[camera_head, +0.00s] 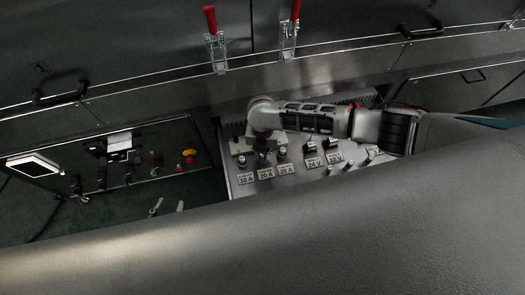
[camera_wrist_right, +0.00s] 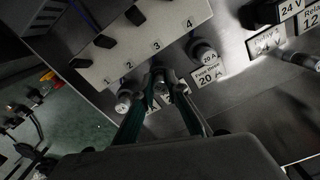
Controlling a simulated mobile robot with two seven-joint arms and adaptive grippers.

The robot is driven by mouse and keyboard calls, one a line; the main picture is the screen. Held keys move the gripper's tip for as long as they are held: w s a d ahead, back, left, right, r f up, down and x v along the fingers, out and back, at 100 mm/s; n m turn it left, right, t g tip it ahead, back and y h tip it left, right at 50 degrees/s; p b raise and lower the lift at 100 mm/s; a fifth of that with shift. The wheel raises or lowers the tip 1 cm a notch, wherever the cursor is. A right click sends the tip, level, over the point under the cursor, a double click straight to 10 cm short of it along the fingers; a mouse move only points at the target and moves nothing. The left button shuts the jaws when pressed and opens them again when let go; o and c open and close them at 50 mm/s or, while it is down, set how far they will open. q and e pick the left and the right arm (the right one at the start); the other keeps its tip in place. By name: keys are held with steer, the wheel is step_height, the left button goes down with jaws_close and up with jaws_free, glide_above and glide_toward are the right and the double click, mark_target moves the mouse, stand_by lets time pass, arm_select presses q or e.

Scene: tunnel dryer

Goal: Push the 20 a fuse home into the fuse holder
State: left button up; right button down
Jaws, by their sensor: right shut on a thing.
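My right gripper (camera_wrist_right: 161,92) is shut on the 20 A fuse (camera_wrist_right: 158,78), a small dark cylinder at the middle holder of a row of three on the grey panel. Its green fingers stand on either side of it. The holder is hidden behind the fuse and fingers, and I cannot tell how deep the fuse sits. In the head view, the right gripper (camera_head: 263,154) is over the middle 20 A label (camera_head: 266,174).
Neighbouring fuse holders stand close on the left (camera_wrist_right: 125,101) and right (camera_wrist_right: 203,51). A plate numbered 1 to 4 (camera_wrist_right: 127,57) carries dark knobs behind. Relays marked 24 V and 12 V lie to the right. A control box with a red and yellow button (camera_head: 189,156) is on the left.

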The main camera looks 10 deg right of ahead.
steer(key=shift+f, duration=0.25)
steer(key=c, duration=1.9)
jaws_free()
steer(key=shift+r, duration=0.1)
step_height(320, 180, up, 12)
